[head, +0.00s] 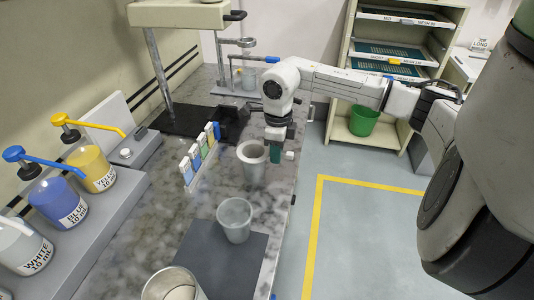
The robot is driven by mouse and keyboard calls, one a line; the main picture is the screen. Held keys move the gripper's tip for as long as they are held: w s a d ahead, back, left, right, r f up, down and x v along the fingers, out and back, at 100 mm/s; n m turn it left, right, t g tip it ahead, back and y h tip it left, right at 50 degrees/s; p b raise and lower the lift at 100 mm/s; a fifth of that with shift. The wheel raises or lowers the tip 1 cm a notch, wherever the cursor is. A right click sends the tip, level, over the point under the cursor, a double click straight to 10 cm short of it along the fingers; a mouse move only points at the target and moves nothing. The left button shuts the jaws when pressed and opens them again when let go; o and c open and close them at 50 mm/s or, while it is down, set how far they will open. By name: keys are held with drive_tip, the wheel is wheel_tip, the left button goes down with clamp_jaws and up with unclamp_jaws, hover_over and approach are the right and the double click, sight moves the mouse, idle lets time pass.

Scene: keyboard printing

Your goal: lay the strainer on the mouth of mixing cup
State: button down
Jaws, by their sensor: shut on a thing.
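A pale, wide-rimmed, cup-like piece (253,173), which looks like the strainer, is beside my gripper over the marbled counter. My gripper (276,147) points down and is shut on a green part at its right side, probably its handle. Whether the piece touches the counter is unclear. A grey, open cup (235,222), probably the mixing cup, stands upright on the dark mat (207,268), nearer the camera than my gripper. Its mouth is uncovered.
Another cup (174,285) is cut off at the front. Pump bottles, blue (62,203) and yellow (93,168), line the left. Small labelled packets (196,157) stand left of my gripper. A stand with a blue handle (252,61) is behind. Floor lies right.

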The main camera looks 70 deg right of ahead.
drive_tip(key=shift+r, duration=0.15)
drive_tip(key=shift+r+b, duration=0.55)
drive_tip(key=shift+r, duration=0.05)
drive_tip(key=s+a+r+b, duration=0.3)
drive_tip(key=s+r+b, duration=0.1)
drive_tip(key=s+r, duration=0.7)
drive_tip(key=s, duration=0.2)
drive_tip(key=shift+s+r, duration=0.25)
drive_tip(key=shift+s, duration=0.05)
drive_tip(key=c, duration=1.5)
unclamp_jaws()
drive_tip(key=shift+c, duration=0.2)
clamp_jaws()
